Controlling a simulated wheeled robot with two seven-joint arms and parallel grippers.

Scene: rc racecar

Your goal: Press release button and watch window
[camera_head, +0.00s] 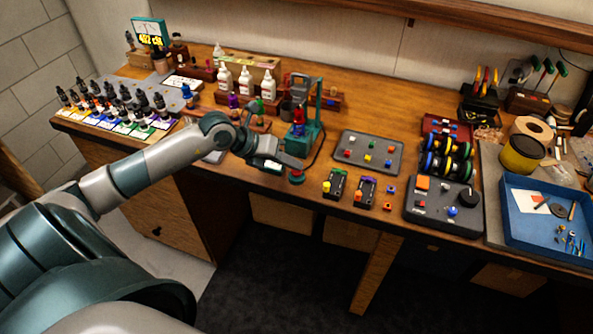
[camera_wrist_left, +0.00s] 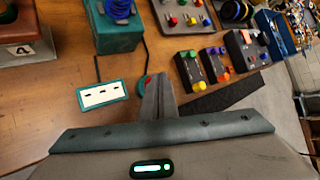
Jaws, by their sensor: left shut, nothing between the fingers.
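A round button with a red top and teal base (camera_head: 296,176) sits near the front edge of the bench. It also shows in the wrist view (camera_wrist_left: 146,84), partly hidden by my fingers. My left gripper (camera_head: 298,165) is shut and empty, with its fingertips over or beside the button; contact cannot be told. In the wrist view, a small teal-framed white window with dark dashes (camera_wrist_left: 103,94) lies left of the fingers. A teal stand (camera_head: 313,135) with a blue coil rises behind the button. My right gripper is not in view.
A lit display (camera_head: 150,32) stands at the back left. Several dropper bottles (camera_head: 115,105) fill the left end. A grey tray of coloured buttons (camera_head: 368,152), small black boxes (camera_head: 335,184), a control box (camera_head: 443,205) and a blue tray (camera_head: 548,245) lie to the right.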

